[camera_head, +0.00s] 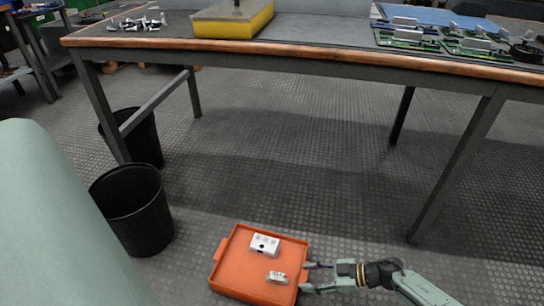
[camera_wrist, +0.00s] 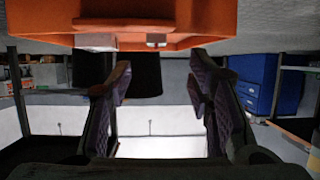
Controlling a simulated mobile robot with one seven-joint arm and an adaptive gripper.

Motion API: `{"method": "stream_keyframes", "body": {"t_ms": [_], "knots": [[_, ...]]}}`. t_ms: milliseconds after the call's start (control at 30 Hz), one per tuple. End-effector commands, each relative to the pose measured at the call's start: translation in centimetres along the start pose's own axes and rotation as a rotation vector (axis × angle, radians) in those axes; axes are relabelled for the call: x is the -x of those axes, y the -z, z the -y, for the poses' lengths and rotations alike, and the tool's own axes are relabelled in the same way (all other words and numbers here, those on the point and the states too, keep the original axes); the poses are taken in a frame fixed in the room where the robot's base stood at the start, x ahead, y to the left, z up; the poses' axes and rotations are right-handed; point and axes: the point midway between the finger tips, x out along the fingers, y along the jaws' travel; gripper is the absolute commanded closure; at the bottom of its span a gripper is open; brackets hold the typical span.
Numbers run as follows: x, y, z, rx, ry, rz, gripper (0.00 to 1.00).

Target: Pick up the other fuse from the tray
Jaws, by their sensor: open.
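An orange tray (camera_head: 232,270) stands low, near the bottom of the head view. A small white piece, which looks like the fuse (camera_head: 277,277), lies in its right front part. A larger white block with dark spots (camera_head: 264,245) sits behind it in the tray. My gripper (camera_head: 309,277) is open at the tray's right edge, fingers pointing left towards the small white piece, nothing between them. In the wrist view my gripper (camera_wrist: 160,75) shows its two fingers wide apart. The tray (camera_wrist: 230,18) fills the top there, with small parts of white things showing at its lower edge.
A workbench (camera_head: 300,50) stands behind the tray, holding a yellow-sided box (camera_head: 232,25), small loose parts (camera_head: 135,23) and green circuit boards (camera_head: 410,38). Two black bins (camera_head: 135,210) stand on the left. The floor between tray and bench is clear.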

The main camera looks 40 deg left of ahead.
Motion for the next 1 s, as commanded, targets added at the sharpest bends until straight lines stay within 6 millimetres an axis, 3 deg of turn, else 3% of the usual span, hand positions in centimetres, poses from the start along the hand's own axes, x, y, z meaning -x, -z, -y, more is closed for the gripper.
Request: {"method": "stream_keyframes", "body": {"t_ms": [300, 567, 833, 1000], "knots": [[-4.7, -0.2, 0.0, 0.002, 0.005, -0.001, 0.53], [-6.3, -0.1, -0.1, 0.000, 0.004, -0.001, 0.53], [-10.2, 0.1, -0.4, 0.000, 0.005, -0.001, 0.53], [-10.8, 0.3, -0.5, 0.000, 0.002, 0.000, 0.53]]}}
